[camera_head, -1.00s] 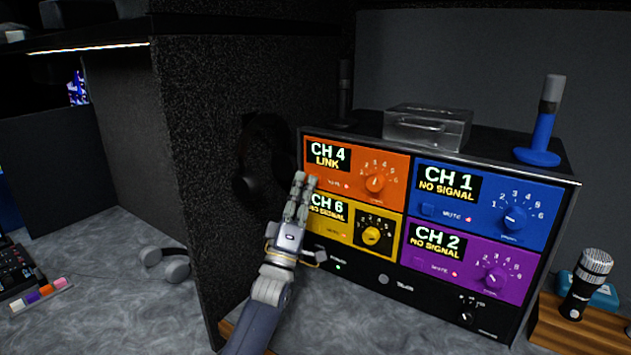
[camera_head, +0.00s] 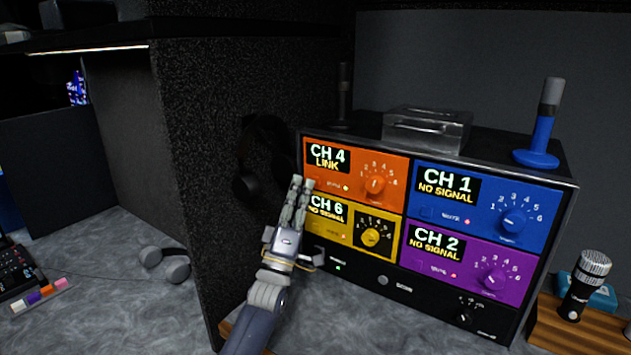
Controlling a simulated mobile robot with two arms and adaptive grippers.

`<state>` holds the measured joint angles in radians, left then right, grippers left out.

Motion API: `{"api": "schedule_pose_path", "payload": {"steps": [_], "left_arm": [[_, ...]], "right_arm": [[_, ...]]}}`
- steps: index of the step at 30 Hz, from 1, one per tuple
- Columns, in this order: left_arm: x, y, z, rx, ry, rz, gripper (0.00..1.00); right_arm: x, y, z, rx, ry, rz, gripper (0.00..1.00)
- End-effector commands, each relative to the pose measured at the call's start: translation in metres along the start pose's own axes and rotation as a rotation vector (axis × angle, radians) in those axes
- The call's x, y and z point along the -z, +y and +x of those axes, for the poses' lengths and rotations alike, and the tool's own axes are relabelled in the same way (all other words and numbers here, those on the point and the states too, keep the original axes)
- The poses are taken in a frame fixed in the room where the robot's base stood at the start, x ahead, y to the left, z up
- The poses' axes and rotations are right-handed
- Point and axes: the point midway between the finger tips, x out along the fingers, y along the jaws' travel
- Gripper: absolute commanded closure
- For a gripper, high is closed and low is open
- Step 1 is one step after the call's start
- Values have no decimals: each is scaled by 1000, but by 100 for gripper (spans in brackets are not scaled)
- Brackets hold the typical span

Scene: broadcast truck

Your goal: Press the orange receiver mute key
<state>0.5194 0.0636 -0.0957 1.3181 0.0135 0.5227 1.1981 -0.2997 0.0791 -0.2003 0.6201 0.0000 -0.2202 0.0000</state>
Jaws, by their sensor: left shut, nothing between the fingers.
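The orange receiver panel (camera_head: 400,168) is at the upper left of the rack unit and its display reads CH 4 LINK. The orange mute key, left of that label, is at least partly hidden by my fingertips. My left gripper (camera_head: 303,183) is shut and empty, its fingertips at the lower left of the orange panel. I cannot tell whether they touch it. My right gripper is not in view.
A dark partition (camera_head: 200,130) with hanging headphones (camera_head: 245,185) stands close left of my gripper. A microphone (camera_head: 585,280) is at the lower right.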

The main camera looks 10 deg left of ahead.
Motion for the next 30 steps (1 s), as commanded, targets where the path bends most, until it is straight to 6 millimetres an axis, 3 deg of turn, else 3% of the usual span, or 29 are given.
{"api": "schedule_pose_path", "payload": {"steps": [15, 30], "left_arm": [[26, 27, -34, 1, -1, 1, 100], [30, 29, -40, 0, 0, 0, 100]], "right_arm": [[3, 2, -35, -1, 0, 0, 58], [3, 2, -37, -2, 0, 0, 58]]}}
